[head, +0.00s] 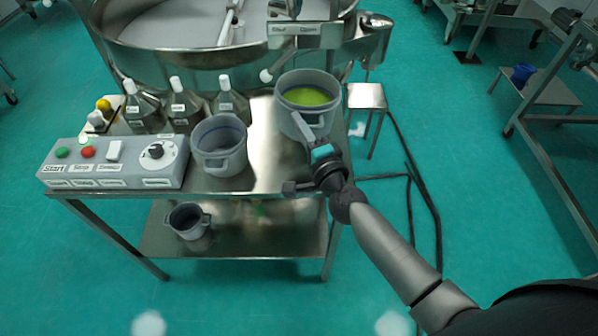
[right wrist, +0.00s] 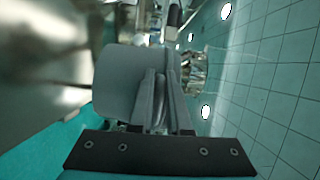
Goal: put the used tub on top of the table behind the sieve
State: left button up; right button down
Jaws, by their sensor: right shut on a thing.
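A grey tub (head: 318,118) with yellow-green contents (head: 307,96) is at the right end of the steel table, under the sieve's outlet. My right gripper (head: 306,134) is shut on this tub's near handle. In the right wrist view the fingers (right wrist: 160,105) close around the handle, with the grey tub wall (right wrist: 118,85) behind. I cannot tell whether the tub touches the tabletop. A second grey tub (head: 218,160) stands on the table to its left and looks empty. The round steel sieve (head: 180,58) is at the back. My left gripper is out of view.
A small steel stand (head: 366,96), cables (head: 425,200) and a side table with a blue container (head: 522,75) are at right.

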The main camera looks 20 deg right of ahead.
jog(key=shift+w+f+b, duration=0.1)
jog(key=shift+f+b, duration=4.85)
jog(key=shift+f, duration=2.45)
jog(key=c, duration=1.2)
grip_release()
jog(key=shift+f, duration=0.2)
jog(key=o, duration=0.3)
jog(key=shift+s, duration=0.2)
jog(key=s, duration=0.4)
jog(key=s+d, duration=0.1)
jog(key=s, duration=0.6)
jog(key=shift+s+d, duration=0.15)
jog(key=shift+s, duration=0.25)
